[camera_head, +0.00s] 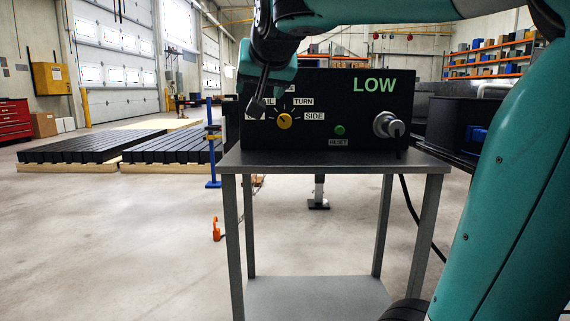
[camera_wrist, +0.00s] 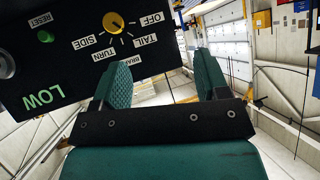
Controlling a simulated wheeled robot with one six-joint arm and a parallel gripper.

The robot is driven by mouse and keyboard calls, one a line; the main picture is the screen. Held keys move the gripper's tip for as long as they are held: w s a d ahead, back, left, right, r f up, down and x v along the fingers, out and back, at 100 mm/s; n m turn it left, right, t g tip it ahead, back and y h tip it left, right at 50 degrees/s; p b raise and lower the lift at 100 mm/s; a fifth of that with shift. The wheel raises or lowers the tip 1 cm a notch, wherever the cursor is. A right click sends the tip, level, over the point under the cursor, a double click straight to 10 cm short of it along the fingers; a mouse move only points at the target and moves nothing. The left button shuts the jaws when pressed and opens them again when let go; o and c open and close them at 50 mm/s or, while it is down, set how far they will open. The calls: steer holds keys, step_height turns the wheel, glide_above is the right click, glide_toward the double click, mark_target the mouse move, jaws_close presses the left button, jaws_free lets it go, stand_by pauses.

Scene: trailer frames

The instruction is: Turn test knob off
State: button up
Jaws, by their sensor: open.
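The yellow test knob (camera_head: 284,121) is on the front of a black test box (camera_head: 345,92). Labels TURN and SIDE are readable beside it, and TAIL is partly covered by my gripper. My gripper (camera_head: 258,103) is in front of the box, up and left of the knob, with its jaws pointing down. In the wrist view the knob (camera_wrist: 115,23) is near the top, with labels OFF, TAIL, TURN and SIDE around it. Which label the knob points at is unclear.
The box stands on a grey metal table (camera_head: 240,163). A green RESET button (camera_head: 340,130) and a round silver connector (camera_head: 388,125) are right of the knob. Green LOW text is at the box's upper right.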

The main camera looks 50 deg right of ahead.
steer(key=s+d+f+m+h+b, duration=0.2)
steer(key=d+f+m+h+b, duration=0.1)
steer(key=d+b, duration=0.25)
steer(key=b, duration=0.3)
glide_toward(285, 120)
steer(key=shift+m, duration=0.4)
steer(key=x, duration=0.9)
steer(key=shift+w+f, duration=0.1)
steer(key=shift+f, duration=0.1)
steer(key=shift+w+d+f, duration=0.15)
steer(key=shift+w+d, duration=0.3)
steer(key=c, duration=0.9)
